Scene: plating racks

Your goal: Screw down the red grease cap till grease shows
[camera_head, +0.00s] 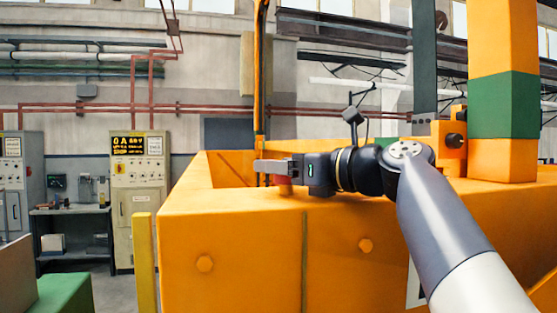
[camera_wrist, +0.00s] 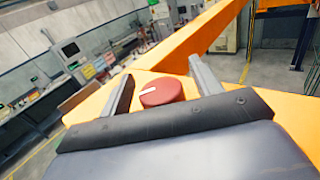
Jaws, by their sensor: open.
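The red grease cap (camera_wrist: 162,92) is a short round cap with a white mark on its top, standing at the corner of an orange machine body. In the head view the cap (camera_head: 284,181) is partly hidden behind my gripper (camera_head: 268,167), which reaches in level from the right. In the wrist view my gripper (camera_wrist: 163,89) is open, with one grey finger on each side of the cap. No grease is visible.
The orange machine body (camera_head: 250,225) has a flat top rim around an open hollow. A thin upright orange post (camera_head: 259,75) stands just behind my gripper. A thick orange and green column (camera_head: 503,100) rises at the right. Control cabinets (camera_head: 140,190) stand farther left.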

